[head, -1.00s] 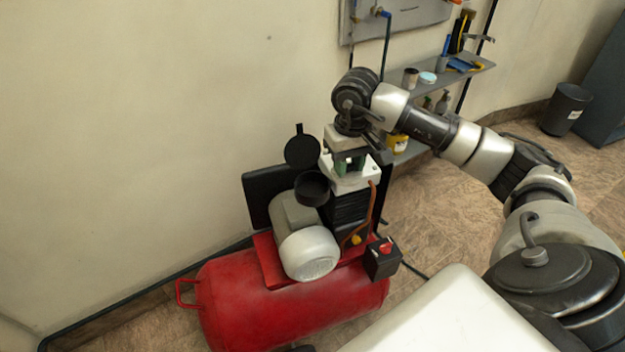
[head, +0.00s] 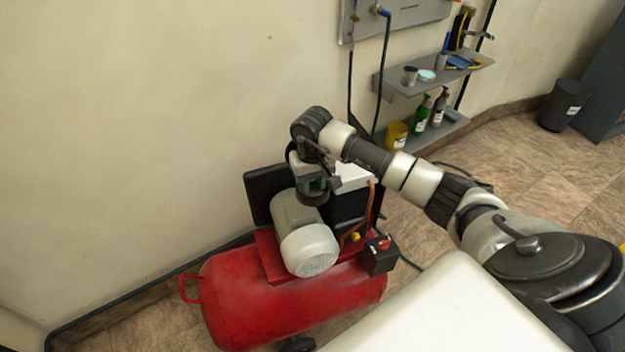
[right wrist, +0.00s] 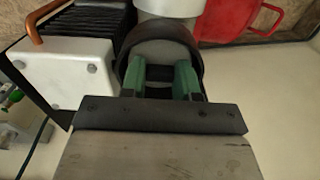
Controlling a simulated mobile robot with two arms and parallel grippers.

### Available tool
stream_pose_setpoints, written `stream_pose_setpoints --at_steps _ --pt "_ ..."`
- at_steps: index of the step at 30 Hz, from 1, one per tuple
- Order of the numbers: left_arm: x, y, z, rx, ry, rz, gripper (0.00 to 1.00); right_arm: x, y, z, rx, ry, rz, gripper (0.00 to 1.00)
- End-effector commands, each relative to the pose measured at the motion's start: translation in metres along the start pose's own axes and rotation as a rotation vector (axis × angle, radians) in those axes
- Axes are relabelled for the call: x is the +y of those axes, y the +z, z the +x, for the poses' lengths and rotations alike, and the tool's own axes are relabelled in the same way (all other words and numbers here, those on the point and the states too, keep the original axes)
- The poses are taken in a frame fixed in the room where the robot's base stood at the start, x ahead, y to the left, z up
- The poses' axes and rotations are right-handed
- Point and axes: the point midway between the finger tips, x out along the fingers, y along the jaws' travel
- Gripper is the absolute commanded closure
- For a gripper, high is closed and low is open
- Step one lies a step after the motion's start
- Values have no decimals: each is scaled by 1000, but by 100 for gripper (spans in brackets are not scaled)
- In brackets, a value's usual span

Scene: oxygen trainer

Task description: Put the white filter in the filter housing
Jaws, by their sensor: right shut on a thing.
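The filter housing is a black round cup beside the compressor's pump head; its dark rim (right wrist: 122,62) shows in the right wrist view, and part of the cup (head: 313,198) shows below my gripper in the head view. My right gripper (head: 314,182) is directly over the housing. In the right wrist view its green fingers (right wrist: 160,74) reach inside the rim and are shut on the filter (right wrist: 163,50), a pale grey-white round piece that appears within the rim. How deep it sits cannot be told. The housing's lid is hidden behind my arm. My left gripper is not in view.
The red compressor tank (head: 285,302) carries a grey motor (head: 306,240) just below the housing. The white pump head (head: 356,178) stands right of it. Shelves (head: 405,88) with bottles are on the wall behind. The floor at right is open.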

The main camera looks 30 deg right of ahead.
Motion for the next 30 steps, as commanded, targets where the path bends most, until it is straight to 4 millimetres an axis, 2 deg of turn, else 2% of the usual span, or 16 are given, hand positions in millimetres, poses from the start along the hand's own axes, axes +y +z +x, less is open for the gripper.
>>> stream_pose_setpoints --at_steps 6,7,9,20,21,23,30 --pt "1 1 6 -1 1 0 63 0 0 4 1 1 0 95" --pt "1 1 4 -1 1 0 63 0 0 3 1 1 0 66" --pt "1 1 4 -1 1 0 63 0 0 2 1 0 0 59" --pt "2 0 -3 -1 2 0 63 0 0 -4 -1 -1 0 59" --pt "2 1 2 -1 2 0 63 0 -1 -6 4 0 0 59" --pt "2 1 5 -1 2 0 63 0 -1 -16 5 0 0 59" --pt "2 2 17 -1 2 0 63 0 -1 -68 7 0 0 59"
